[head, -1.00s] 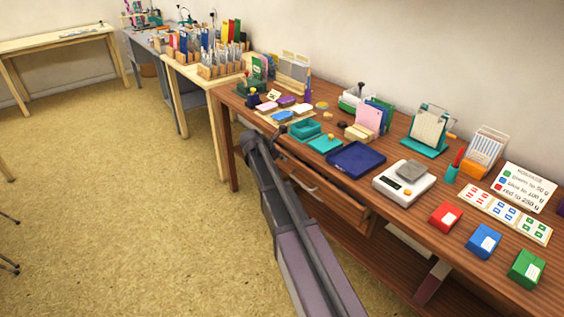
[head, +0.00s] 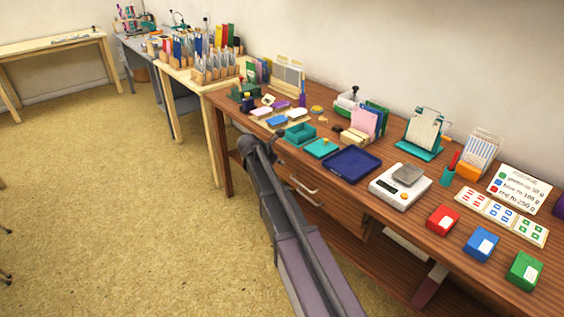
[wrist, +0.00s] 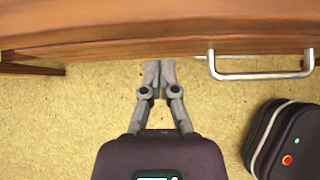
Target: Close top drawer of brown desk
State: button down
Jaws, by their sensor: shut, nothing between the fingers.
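The brown desk (head: 385,208) runs along the wall in the head view. Its top drawer (head: 338,212) has a pale bar handle (head: 302,187) and is partly hidden by my arm. In the wrist view the wooden drawer front (wrist: 120,42) crosses the top, with the metal handle (wrist: 258,72) at right. My gripper (wrist: 158,64) is shut and empty. Its fingertips are at the lower edge of the drawer front, left of the handle; I cannot tell if they touch. The head view does not clearly show how far out the drawer is.
The desktop holds a blue tray (head: 350,165), a white scale (head: 390,196), and red (head: 442,219), blue (head: 481,244) and green (head: 525,270) boxes. A pale table (head: 190,85) adjoins the desk at left. The floor (head: 120,210) left of the desk is open.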

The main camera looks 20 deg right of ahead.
jog(key=shift+s+a, duration=0.2)
jog(key=shift+a, duration=0.15)
jog(key=a+f+p+v, duration=0.1)
jog(key=p+v, duration=0.6)
jog(key=v, duration=0.4)
jog(key=shift+s+a, duration=0.25)
jog(key=shift+s, duration=0.15)
jog(key=shift+r, duration=0.15)
jog(key=shift+s, duration=0.1)
